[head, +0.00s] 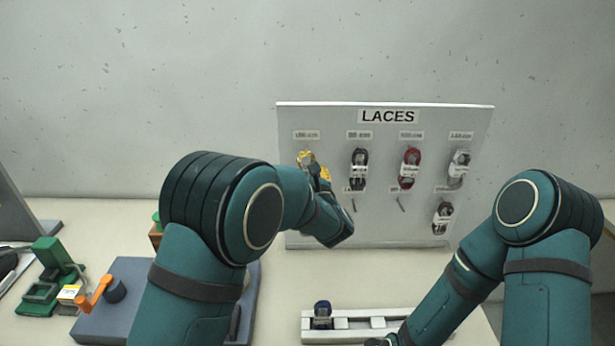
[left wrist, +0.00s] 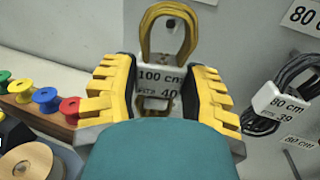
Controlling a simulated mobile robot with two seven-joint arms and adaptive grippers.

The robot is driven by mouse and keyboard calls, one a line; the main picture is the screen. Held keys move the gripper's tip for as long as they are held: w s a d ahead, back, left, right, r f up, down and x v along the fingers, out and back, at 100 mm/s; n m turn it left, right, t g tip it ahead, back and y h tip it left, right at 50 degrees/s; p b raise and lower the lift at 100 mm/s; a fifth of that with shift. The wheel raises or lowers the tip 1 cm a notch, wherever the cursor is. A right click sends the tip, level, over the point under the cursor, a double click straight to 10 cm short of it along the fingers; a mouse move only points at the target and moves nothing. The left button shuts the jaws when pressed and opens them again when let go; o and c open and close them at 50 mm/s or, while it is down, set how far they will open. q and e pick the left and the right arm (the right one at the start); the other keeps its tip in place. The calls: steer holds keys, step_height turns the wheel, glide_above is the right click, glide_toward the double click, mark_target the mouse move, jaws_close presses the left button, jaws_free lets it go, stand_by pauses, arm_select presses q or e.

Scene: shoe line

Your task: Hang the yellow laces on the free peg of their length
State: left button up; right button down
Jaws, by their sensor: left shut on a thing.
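The yellow laces (head: 305,159) are a looped bundle at the upper left of the lace board, below its leftmost top label. In the left wrist view the yellow loop (left wrist: 170,33) rises from a white band marked 100 cm, 40 (left wrist: 160,77). My left gripper (left wrist: 158,98) is shut on the yellow laces, its yellow fingers on both sides of the band. Whether the loop is around a peg cannot be told. The lace board (head: 386,230) has bare pegs (head: 353,205) (head: 401,204) in its lower row; my left arm hides its lower left. My right gripper's fingers are out of view.
Black laces (head: 359,155), red laces (head: 410,155), grey laces (head: 459,158) and dark laces (head: 443,206) hang on the board. A white tray (head: 345,338) with a dark item (head: 322,308) is in front. Coloured spools (left wrist: 45,98) stand left of my gripper.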

arm_select(q)
steer(key=shift+w, duration=0.95)
steer(key=shift+w+f+b, duration=0.5)
steer(key=shift+w+b, duration=0.15)
steer(key=o, duration=1.1)
